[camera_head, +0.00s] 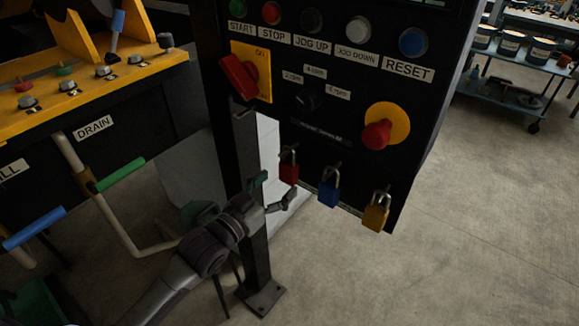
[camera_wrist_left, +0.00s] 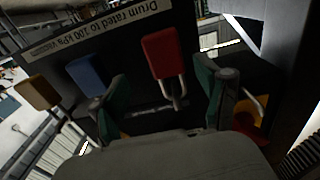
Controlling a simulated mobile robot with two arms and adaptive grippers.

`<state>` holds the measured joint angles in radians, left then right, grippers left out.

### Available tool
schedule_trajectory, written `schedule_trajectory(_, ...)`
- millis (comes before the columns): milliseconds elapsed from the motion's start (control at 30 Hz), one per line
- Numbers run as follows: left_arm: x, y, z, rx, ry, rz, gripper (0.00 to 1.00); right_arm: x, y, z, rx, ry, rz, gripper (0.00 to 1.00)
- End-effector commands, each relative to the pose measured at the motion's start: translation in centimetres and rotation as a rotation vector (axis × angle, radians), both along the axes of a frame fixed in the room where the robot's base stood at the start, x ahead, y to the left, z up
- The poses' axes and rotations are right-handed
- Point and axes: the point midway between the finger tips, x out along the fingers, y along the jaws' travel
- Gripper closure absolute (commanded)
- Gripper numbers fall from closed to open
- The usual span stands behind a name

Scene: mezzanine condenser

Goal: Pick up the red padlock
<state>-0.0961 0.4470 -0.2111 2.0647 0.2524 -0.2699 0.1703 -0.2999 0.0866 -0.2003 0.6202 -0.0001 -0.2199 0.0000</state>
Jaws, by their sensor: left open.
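The red padlock (camera_head: 289,172) hangs by its shackle from a peg at the lower edge of the black control panel (camera_head: 340,112). My left gripper (camera_head: 275,188) is open and empty, just below and left of the red padlock in the head view. In the left wrist view the red padlock (camera_wrist_left: 161,54) shows upside down beyond the gap between my two green-padded fingers (camera_wrist_left: 160,88). Its body looks clear of both fingers. My right gripper is not in view.
A blue padlock (camera_head: 328,193) and a yellow padlock (camera_head: 376,218) hang to the right of the red one. The red rotary switch (camera_head: 239,77) and emergency stop button (camera_head: 377,135) stick out above. A dark post (camera_head: 258,250) stands beside my gripper. Open floor lies right.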

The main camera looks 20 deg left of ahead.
Motion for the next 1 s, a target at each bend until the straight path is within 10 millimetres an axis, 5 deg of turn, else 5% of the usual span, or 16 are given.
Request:
schedule_trajectory(500,5.5,-1.2,0.9,0.001,-0.001,0.000,0.25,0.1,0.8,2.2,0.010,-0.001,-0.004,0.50)
schedule_trajectory(767,5.9,-1.4,0.6,0.001,0.001,0.000,0.25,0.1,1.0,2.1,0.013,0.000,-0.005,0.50)
schedule_trajectory(1000,5.9,-1.3,0.7,0.001,0.001,0.000,0.60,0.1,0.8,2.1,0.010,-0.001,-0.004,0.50)
